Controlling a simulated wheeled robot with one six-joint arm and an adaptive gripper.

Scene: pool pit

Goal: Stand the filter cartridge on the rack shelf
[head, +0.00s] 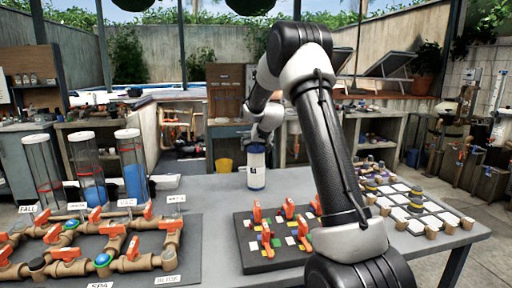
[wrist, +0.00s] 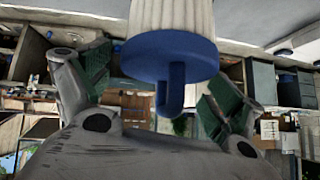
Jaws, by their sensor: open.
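The filter cartridge (head: 256,170) is a white cylinder with blue ends and a dark label. It stands upright on the grey table, left of my arm in the head view. In the wrist view its white pleated body (wrist: 172,15) comes in from the top, with a blue cap and a blue hooked handle (wrist: 172,90). My gripper (wrist: 162,85) is open, its green-padded fingers on either side of the handle with gaps showing. In the head view my gripper (head: 257,141) is just above the cartridge, its fingers too small to make out. I cannot tell which shelf is the rack shelf.
Brown pipes with orange valves (head: 112,250) and clear tubes (head: 131,168) fill the table's left. A dark valve board (head: 270,255) lies in front of the cartridge. White tiles and small pots (head: 410,210) lie right. Wooden shelving (head: 228,92) stands behind.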

